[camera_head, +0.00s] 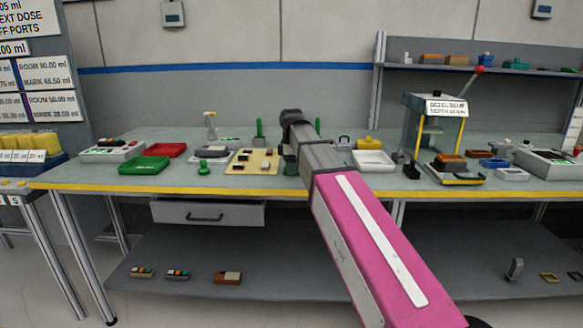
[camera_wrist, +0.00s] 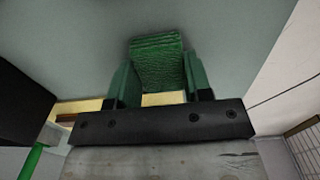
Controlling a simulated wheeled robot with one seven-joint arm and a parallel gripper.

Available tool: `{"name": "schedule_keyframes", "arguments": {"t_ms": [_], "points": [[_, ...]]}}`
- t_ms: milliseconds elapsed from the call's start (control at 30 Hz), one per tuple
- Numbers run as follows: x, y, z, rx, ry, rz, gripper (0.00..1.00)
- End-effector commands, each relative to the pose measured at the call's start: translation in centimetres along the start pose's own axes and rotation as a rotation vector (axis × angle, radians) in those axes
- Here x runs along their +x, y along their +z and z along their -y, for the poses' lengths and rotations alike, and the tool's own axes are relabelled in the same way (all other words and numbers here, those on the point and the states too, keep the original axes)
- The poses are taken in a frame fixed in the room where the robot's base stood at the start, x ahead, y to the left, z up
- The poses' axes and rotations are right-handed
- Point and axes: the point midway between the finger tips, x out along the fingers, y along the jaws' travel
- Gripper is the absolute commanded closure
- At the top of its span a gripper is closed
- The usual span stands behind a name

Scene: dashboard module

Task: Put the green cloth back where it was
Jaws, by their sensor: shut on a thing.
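The green cloth (camera_wrist: 158,58) is a folded, textured green piece in the wrist view. It sits between the two green fingers of my gripper (camera_wrist: 160,80), which is shut on it. Its far end sticks out past the fingertips, over a plain grey-green surface. I cannot tell whether it touches that surface. In the head view my arm reaches over the workbench (camera_head: 225,182), and its dark end is near the bench's middle.
Left of my arm are a beige board (camera_head: 266,155) with dark parts, a green tray (camera_head: 144,165) and a red tray (camera_head: 166,149). Right of it are a white tray (camera_head: 373,160), a yellow container (camera_head: 369,143) and a framed press-like stand (camera_head: 436,125). A drawer (camera_head: 207,213) hangs below.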

Motion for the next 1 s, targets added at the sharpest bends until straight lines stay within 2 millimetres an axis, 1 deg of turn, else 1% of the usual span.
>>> {"name": "schedule_keyframes", "arguments": {"t_ms": [233, 267, 300, 333, 600, 733, 867, 1000], "points": [[0.3, 0.0, 0.0, 0.000, -0.001, 0.000, 0.77], [0.3, 0.0, 0.0, 0.000, -0.001, 0.000, 0.48], [0.2, 0.0, 0.0, 0.000, 0.000, 0.000, 0.35], [0.2, 0.0, 0.0, 0.000, -0.001, 0.000, 0.29], [0.2, 0.0, 0.0, 0.000, -0.001, 0.000, 0.29], [-0.4, 0.0, 0.0, 0.000, 0.000, 0.000, 0.29], [-2.0, 0.0, -0.1, 0.000, 0.001, 0.000, 0.29], [-4.6, -0.1, -0.1, 0.000, 0.001, 0.000, 0.29]]}}
